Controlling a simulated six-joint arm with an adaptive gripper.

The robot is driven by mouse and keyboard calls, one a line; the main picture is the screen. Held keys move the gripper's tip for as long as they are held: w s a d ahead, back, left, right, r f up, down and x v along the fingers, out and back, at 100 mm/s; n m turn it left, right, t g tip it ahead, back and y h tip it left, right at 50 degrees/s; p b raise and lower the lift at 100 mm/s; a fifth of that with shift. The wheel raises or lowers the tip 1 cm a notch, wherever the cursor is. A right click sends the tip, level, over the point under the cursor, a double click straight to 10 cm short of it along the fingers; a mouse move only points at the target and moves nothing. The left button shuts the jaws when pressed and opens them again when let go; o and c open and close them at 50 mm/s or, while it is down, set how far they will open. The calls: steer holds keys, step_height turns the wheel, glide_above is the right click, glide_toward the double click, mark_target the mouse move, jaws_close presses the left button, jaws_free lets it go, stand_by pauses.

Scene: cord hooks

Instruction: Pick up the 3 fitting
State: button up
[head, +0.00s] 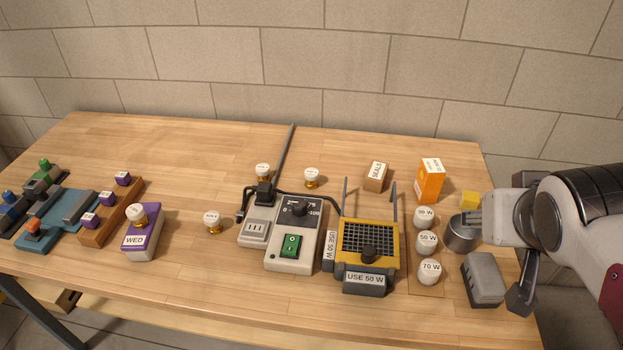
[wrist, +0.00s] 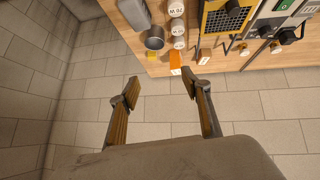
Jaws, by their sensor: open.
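Several white-capped fittings with brass bases are in the head view. One (head: 263,170) stands behind the grey clamp block, one (head: 311,178) stands to its right, and one (head: 212,222) stands left of the grey device. Another fitting (head: 138,214) sits on the purple WED box (head: 142,240). Their cap markings are too small to read, so I cannot tell which is the 3 fitting. My gripper (wrist: 161,77) is open and empty in the wrist view, its fingers over the floor beyond the table edge. In the head view my arm is at the right, far from the fittings.
A grey device (head: 281,262) with a green switch and a yellow grille unit (head: 347,248) stand mid-table. White 70 W caps (head: 429,271), a metal cup (head: 460,237) and an orange box (head: 431,184) stand right. Back-left table is clear.

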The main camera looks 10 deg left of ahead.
steer(key=w+a+r+n+t+y, duration=0.1)
steer(key=w+a+r+t, duration=0.1)
steer(key=w, duration=0.7)
steer(key=w+a+r+n+t+y, duration=0.1)
steer(key=w+a+r+n+t, duration=0.1)
steer(key=w, duration=0.8)
steer(key=w+a+r+n+t+y, duration=0.1)
steer(key=w+a+r, duration=0.15)
steer(key=w, duration=0.65)
steer(key=w+a+f+n+y, duration=0.4)
steer(key=w+a, duration=0.4)
steer(key=n+g+y, duration=0.6)
steer(key=g+y, duration=0.1)
steer(key=g, duration=0.1)
glide_above(312, 175)
steer(key=d, duration=0.4)
step_height(312, 175, down, 20)
steer(key=shift+s+d+f, duration=0.15)
steer(key=shift+s, duration=0.15)
steer(key=shift+f, duration=1.75)
